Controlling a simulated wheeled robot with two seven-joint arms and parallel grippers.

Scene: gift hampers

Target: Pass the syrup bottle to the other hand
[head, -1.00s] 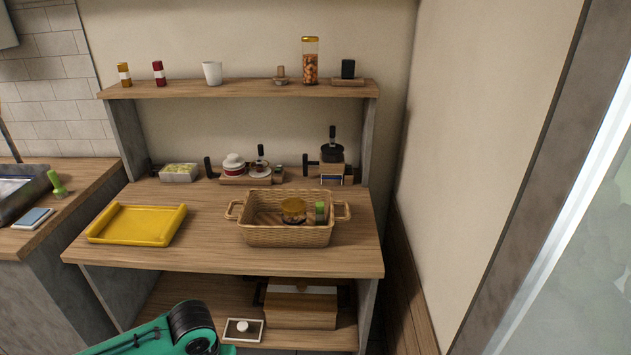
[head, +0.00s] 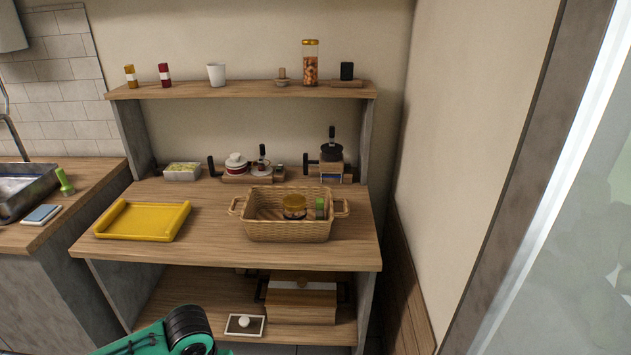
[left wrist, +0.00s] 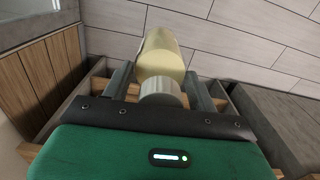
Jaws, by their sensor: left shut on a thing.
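My left gripper (left wrist: 160,88) shows in the left wrist view, its two dark fingers on either side of a pale yellow bottle (left wrist: 160,55) with a round grey-beige end (left wrist: 160,92) toward the camera. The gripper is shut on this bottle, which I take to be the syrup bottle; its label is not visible. In the head view only the green and black part of my left arm (head: 165,335) shows at the bottom left; its gripper and the bottle are out of that picture. My right gripper is in neither view.
A wooden table (head: 215,247) holds a yellow tray (head: 142,220) and a wicker basket (head: 290,230) with an amber-lidded jar (head: 293,208) and a green-topped item (head: 320,205) inside. A shelf (head: 245,91) stands above. A wall closes off the right. The table's front strip is clear.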

